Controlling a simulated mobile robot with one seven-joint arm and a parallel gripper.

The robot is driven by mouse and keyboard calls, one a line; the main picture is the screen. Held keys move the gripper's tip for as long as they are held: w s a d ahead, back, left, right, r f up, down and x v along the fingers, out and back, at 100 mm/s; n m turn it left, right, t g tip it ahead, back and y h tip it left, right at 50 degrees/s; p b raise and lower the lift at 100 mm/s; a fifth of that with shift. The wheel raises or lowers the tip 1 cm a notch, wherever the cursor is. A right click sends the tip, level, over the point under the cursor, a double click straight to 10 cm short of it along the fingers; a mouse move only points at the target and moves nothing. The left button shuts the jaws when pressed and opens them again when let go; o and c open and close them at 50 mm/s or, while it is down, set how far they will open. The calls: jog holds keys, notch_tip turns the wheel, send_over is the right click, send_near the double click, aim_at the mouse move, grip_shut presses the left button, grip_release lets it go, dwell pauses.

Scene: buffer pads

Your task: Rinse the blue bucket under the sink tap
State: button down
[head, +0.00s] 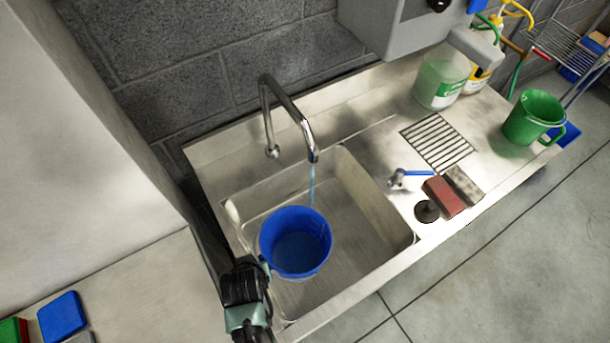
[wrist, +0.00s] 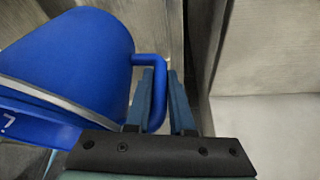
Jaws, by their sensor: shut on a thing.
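The blue bucket (head: 296,242) is in the left part of the sink basin (head: 352,190), its open top facing up. A thin blue stream of water runs from the spout of the tap (head: 290,108) down to the bucket's back rim area. My gripper (head: 262,268) is at the bucket's front left side. In the wrist view my gripper (wrist: 165,105) is shut on the handle of the blue bucket (wrist: 75,60), with the bucket's body to the left. The bucket's underside is hidden in the head view.
A blue-handled valve (head: 410,174), a red block (head: 444,197) and a black round plug (head: 427,211) lie right of the basin. A green jug (head: 533,117) and a white-green container (head: 441,80) stand farther right. A grey wall (head: 180,50) is behind.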

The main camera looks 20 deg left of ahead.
jog(key=s+d+p, duration=0.4)
jog(key=s, duration=1.4)
jog(key=shift+d, duration=0.15)
